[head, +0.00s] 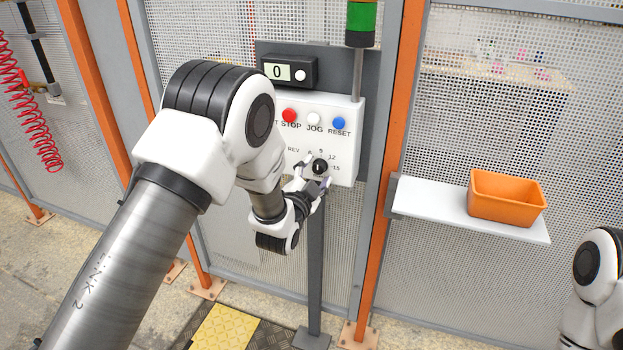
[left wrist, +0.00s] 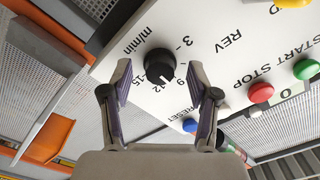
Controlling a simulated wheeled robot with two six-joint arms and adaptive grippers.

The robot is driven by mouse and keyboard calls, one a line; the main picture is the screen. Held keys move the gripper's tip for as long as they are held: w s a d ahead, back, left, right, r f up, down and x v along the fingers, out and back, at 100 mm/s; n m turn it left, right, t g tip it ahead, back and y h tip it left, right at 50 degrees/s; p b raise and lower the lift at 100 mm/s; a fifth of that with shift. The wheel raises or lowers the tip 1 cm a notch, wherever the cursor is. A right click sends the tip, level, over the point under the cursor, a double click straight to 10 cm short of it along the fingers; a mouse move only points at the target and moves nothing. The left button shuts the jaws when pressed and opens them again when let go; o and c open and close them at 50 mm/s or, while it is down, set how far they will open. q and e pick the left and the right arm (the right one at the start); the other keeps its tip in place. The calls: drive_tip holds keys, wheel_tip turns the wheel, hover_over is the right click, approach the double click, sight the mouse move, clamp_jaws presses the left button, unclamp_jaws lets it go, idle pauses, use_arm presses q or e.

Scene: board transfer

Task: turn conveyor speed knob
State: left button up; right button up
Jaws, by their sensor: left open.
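The black speed knob (head: 320,166) sits low on the white control panel (head: 345,120), with a number scale around it. In the left wrist view the knob (left wrist: 160,64) shows a pale mark on the side toward my gripper; I cannot read exactly which number it points to. My left gripper (head: 313,182) is open at the knob, its fingers on the lower side in the head view. In the left wrist view the fingertips (left wrist: 159,72) lie either side of the knob, with gaps visible. Whether they reach around it is unclear. My right gripper is out of view.
Red (head: 289,115), white (head: 314,118) and blue (head: 339,123) buttons sit above the knob. A display (head: 278,72) reads 0. A green stack light (head: 361,20) stands above the panel. An orange bin (head: 507,198) rests on a white shelf (head: 430,203) to the right.

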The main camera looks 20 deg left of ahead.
use_arm(q)
drive_tip(key=s, duration=1.1)
drive_tip(key=shift+s+a, duration=0.15)
drive_tip(key=shift+s, duration=0.2)
